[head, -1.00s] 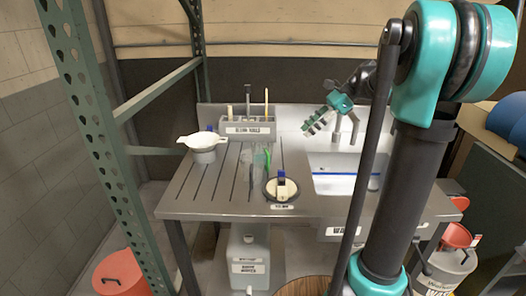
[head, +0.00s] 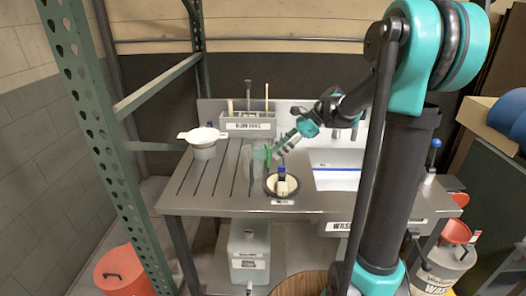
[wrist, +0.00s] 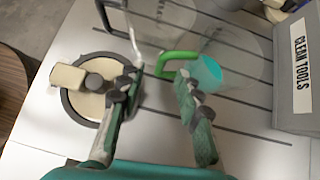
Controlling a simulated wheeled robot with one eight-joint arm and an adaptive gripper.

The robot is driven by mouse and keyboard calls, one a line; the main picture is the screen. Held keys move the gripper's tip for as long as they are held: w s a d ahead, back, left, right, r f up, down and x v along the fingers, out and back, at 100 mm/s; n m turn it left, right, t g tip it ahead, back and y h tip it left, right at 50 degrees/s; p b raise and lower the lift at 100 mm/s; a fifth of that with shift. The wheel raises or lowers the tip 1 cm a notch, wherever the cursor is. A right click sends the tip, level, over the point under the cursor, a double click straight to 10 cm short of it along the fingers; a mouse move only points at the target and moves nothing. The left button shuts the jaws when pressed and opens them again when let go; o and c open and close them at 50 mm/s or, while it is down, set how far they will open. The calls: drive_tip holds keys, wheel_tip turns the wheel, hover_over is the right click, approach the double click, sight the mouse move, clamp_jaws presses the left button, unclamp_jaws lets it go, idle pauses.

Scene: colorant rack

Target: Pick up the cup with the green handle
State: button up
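The clear cup (wrist: 235,58) has a bright green handle (wrist: 178,57) and a teal patch low inside it. It stands on the slatted drainboard, and its green handle shows in the head view (head: 267,155). My gripper (wrist: 160,80) is open and empty, its fingers pointing at the handle. In the wrist view the handle's looped end appears between or just beyond the fingertips; I cannot tell whether they touch. In the head view my gripper (head: 279,149) is just right of the cup and partly overlaps it.
Another clear cup (wrist: 150,22) with a grey handle stands close beside. A round dark-rimmed dish (wrist: 73,106) with a cream block sits near the gripper. A clean tools box (head: 248,125) stands behind, a white bowl (head: 203,150) to the left, a sink (head: 335,178) to the right.

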drive_tip(key=x, duration=0.3)
drive_tip(key=shift+a+f, duration=0.1)
clamp_jaws()
